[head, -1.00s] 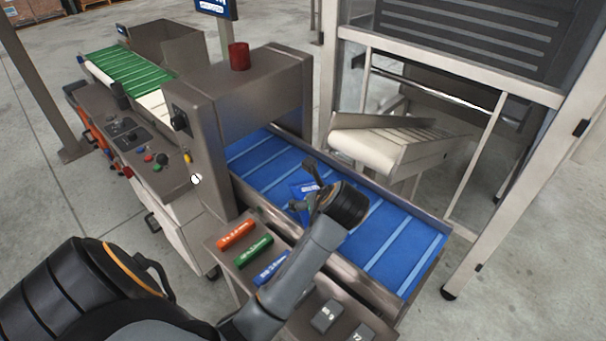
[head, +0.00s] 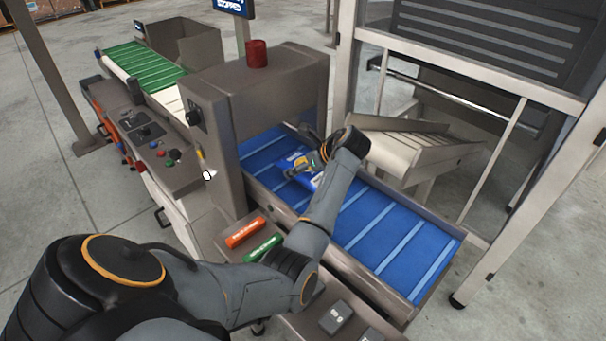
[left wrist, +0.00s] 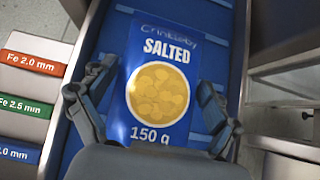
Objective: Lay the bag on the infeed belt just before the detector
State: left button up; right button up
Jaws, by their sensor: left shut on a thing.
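The bag is a flat blue packet marked "SALTED 150 g" in the left wrist view (left wrist: 158,92); in the head view it (head: 309,184) is partly covered by my gripper. My left gripper (head: 300,168) is shut on the bag, with a finger at each side edge in the left wrist view (left wrist: 152,105). The bag is over the blue infeed belt (head: 385,235), close to the opening of the grey detector (head: 282,92). I cannot tell whether it touches the belt. My right gripper is not in view.
Orange (head: 246,232) and green (head: 262,247) test pieces lie on the ledge beside the belt. A red lamp (head: 257,53) tops the detector. A sign (head: 232,6) reads "STOPPED". A pale chute (head: 410,150) stands behind the belt. The belt's right part is clear.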

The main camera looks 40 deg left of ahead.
aim_at(304, 173)
pick_arm(q)
notch_tip(304, 173, down, 4)
jog(key=shift+r, duration=0.1)
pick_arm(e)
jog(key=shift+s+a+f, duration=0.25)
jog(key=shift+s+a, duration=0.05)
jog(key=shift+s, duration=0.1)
pick_arm(q)
jog(key=o, duration=1)
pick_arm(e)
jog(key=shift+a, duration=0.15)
pick_arm(q)
jog(key=shift+d+r, duration=0.2)
jog(key=shift+r, duration=0.1)
jog(key=v, duration=1.1)
jog(key=shift+d+r+p, duration=0.15)
jog(key=shift+p, duration=0.15)
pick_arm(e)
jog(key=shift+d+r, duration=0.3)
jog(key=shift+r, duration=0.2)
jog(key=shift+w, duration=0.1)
